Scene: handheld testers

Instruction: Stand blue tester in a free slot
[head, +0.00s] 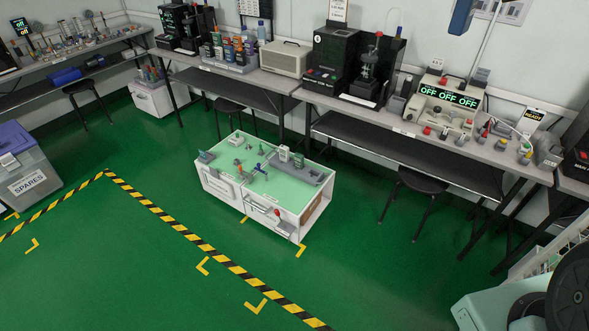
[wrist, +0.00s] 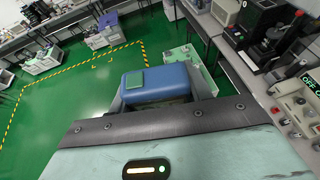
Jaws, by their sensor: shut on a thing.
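The blue tester (wrist: 168,82) is a rounded blue block with a green patch on one end, seen close up in the wrist view. My gripper (wrist: 160,92) is shut on it, with a grey finger at each side. Its lower part is hidden behind the gripper's dark edge. The tester is held up in the air, with floor and furniture far behind it.
A white cart with a green top (head: 228,172) stands on the open green floor, carrying a grey tray (head: 300,172) and small items. Benches (head: 420,135) with machines line the wall. Stools (head: 418,182) stand by them. A grey spares bin (head: 28,180) is at left.

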